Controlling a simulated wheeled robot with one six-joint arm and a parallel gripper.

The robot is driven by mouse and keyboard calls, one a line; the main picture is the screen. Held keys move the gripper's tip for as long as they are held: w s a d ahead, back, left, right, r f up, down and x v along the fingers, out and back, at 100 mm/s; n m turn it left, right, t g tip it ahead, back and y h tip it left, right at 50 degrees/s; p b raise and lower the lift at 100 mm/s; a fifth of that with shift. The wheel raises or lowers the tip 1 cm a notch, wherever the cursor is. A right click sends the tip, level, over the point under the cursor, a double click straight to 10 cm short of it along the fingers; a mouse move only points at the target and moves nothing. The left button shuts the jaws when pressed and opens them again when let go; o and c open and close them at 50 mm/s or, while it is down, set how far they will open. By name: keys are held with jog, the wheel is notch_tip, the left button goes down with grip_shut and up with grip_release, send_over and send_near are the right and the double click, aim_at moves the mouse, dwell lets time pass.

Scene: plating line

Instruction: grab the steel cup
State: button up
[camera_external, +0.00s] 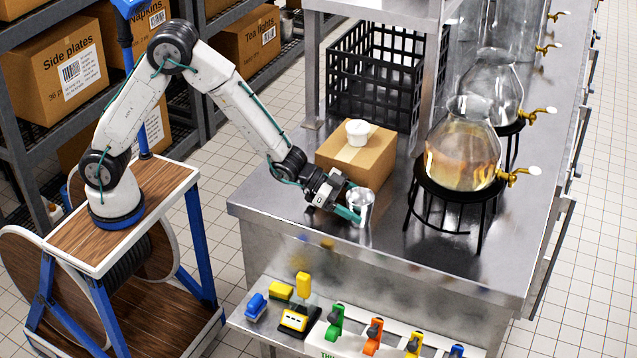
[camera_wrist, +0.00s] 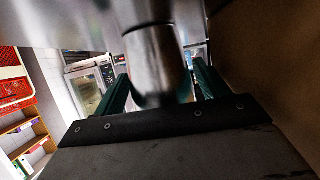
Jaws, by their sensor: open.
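The steel cup (camera_external: 361,206) stands upright on the steel counter (camera_external: 300,225), in front of a cardboard box. My gripper (camera_external: 350,202) is at the cup, with its green fingers open. In the wrist view, the cup (camera_wrist: 158,65) sits between the two fingers of my gripper (camera_wrist: 160,88), one on each side. A small dark gap shows beside the cup on the left; contact with the right finger is hard to judge.
The cardboard box (camera_external: 365,165) with a white tub (camera_external: 357,132) on it stands close behind the cup. A black crate (camera_external: 375,85) is further back. A glass dispenser (camera_external: 462,150) on a black stand is to the right. The counter's front is clear.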

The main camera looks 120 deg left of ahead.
jog(key=shift+w+f, duration=0.15)
jog(key=shift+w, duration=0.3)
jog(key=c, duration=0.8)
jog(key=shift+o, duration=0.2)
